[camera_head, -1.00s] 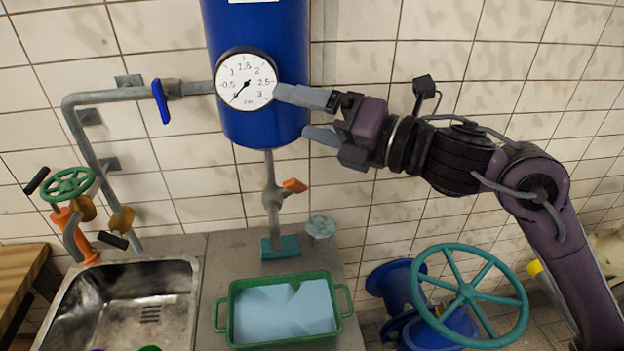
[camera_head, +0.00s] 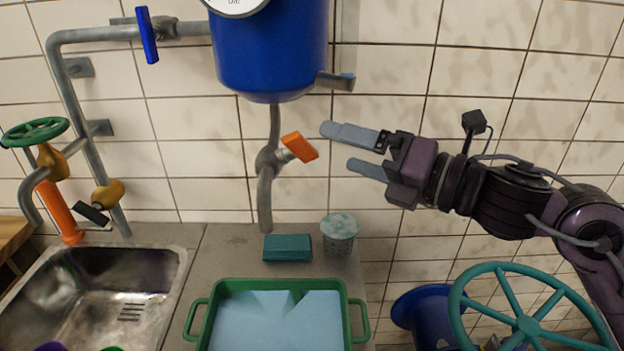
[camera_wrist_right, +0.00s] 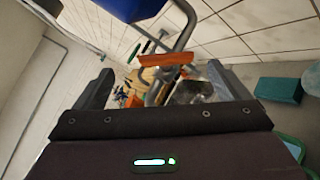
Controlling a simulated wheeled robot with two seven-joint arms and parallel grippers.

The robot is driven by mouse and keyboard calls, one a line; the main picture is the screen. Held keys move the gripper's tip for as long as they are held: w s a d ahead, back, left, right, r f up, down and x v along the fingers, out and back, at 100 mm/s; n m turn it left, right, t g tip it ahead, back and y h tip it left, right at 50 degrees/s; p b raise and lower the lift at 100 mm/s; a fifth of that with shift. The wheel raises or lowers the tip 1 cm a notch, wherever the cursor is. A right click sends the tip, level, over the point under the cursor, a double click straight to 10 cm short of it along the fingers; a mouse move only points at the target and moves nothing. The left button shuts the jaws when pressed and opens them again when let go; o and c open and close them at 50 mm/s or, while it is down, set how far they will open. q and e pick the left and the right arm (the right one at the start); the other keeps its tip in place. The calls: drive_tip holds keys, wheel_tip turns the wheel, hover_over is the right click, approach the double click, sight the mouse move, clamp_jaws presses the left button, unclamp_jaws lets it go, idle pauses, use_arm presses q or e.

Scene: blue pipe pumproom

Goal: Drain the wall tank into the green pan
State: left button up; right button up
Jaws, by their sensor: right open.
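The blue wall tank (camera_head: 270,50) hangs at the top centre of the head view, its gauge cut off by the top edge. A grey drain pipe (camera_head: 265,205) runs down from it, with an orange valve handle (camera_head: 300,147) on its right side. The green pan (camera_head: 360,300) stands on the counter below, with light blue in its bottom. My right gripper (camera_head: 345,150) is open and empty, just right of the orange handle and apart from it. In the right wrist view the orange handle (camera_wrist_right: 165,60) shows ahead, between the fingers. My left gripper is not in view.
A teal sponge (camera_head: 288,248) and a lidded cup (camera_head: 340,235) stand behind the pan. A metal sink (camera_head: 90,290) is at left, under a pipe with a blue lever (camera_head: 147,35) and a green handwheel (camera_head: 35,132). A large teal wheel (camera_head: 528,325) is at lower right.

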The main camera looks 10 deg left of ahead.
sight(310, 146)
drive_tip(key=x, duration=0.2)
drive_tip(key=p+x, duration=0.1)
drive_tip(key=x, duration=0.1)
drive_tip(key=f+x, duration=0.1)
drive_tip(key=x, duration=0.2)
drive_tip(key=shift+p, duration=0.4)
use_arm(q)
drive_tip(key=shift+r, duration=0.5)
use_arm(e)
drive_tip(key=shift+w+a+f, duration=0.1)
drive_tip(key=shift+w+a, duration=0.05)
drive_tip(key=shift+a, duration=0.25)
drive_tip(key=shift+c, duration=0.3)
drive_tip(key=c, duration=0.9)
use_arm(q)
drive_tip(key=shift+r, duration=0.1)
